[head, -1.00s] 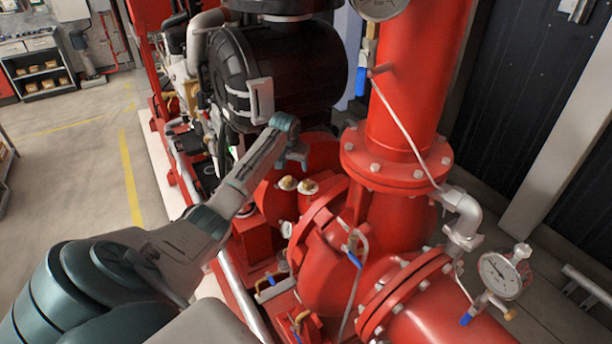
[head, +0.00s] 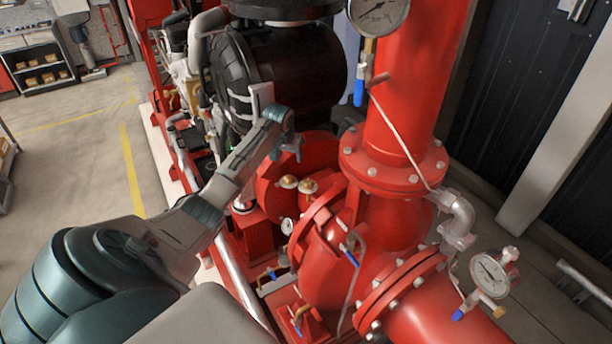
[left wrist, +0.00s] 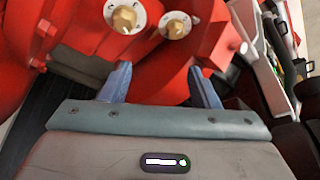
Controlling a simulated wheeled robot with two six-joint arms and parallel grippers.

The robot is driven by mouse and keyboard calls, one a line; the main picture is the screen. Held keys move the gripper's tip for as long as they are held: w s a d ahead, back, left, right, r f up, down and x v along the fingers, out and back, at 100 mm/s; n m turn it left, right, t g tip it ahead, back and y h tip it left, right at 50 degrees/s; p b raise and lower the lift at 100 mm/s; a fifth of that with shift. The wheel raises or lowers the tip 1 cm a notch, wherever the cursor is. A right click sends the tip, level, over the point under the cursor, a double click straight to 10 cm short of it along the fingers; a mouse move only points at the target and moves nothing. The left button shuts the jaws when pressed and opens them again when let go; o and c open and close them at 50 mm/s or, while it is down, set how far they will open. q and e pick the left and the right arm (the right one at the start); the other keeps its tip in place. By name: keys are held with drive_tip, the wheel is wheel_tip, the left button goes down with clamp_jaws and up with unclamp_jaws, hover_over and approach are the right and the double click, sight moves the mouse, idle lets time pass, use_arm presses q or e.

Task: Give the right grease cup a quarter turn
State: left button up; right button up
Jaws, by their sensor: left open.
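Two grease cups with brass caps on pale round bases stand side by side on the red bearing housing. In the head view the right grease cup (head: 307,186) is next to the left grease cup (head: 288,181). My left gripper (head: 287,152) is open and empty, above and behind the cups, apart from both. In the left wrist view its two blue-grey fingers (left wrist: 160,82) are spread. Both caps show past the fingertips there, one cap (left wrist: 125,18) at upper left and another cap (left wrist: 175,28) right of it. My right gripper is not in view.
The red pump casing (head: 325,265) and vertical red pipe (head: 405,100) stand right of the cups. The black engine part (head: 285,70) is close behind my gripper. A small gauge (head: 287,226) sits below the cups. Open floor (head: 75,180) lies at left.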

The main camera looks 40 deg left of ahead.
use_arm(q)
drive_tip(key=b+v, duration=0.4)
drive_tip(key=v, duration=0.7)
drive_tip(key=shift+a, duration=0.15)
drive_tip(key=shift+c, duration=0.2)
